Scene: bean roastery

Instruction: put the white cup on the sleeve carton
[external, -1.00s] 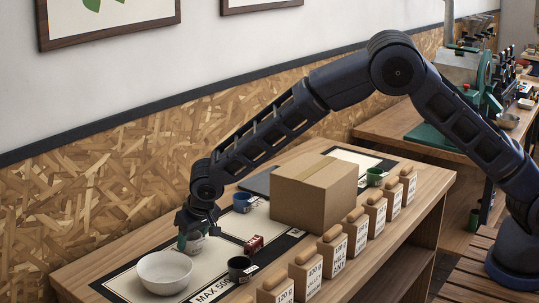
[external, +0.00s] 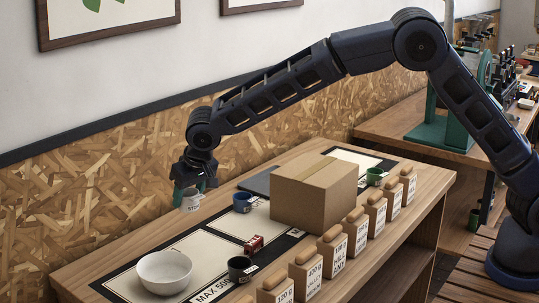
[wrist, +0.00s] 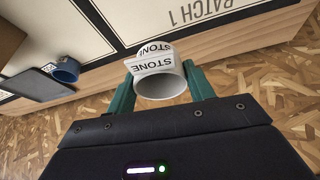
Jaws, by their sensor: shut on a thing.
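The white cup (external: 191,201), labelled STONE, is held in my gripper (external: 192,186) above the table's back left part. In the wrist view the cup (wrist: 160,75) sits between the two green fingers of my gripper (wrist: 160,85), which are shut on it. The cup is clear of the table. A large brown cardboard carton (external: 330,200) with a tape strip stands on the table to the right of my gripper; I cannot tell from any marking whether it is the sleeve carton.
A white bowl (external: 164,272) stands front left. A dark flat slab (external: 261,181) lies behind the carton. Several labelled blocks line the front edge. A green cup (external: 375,177) is farther right.

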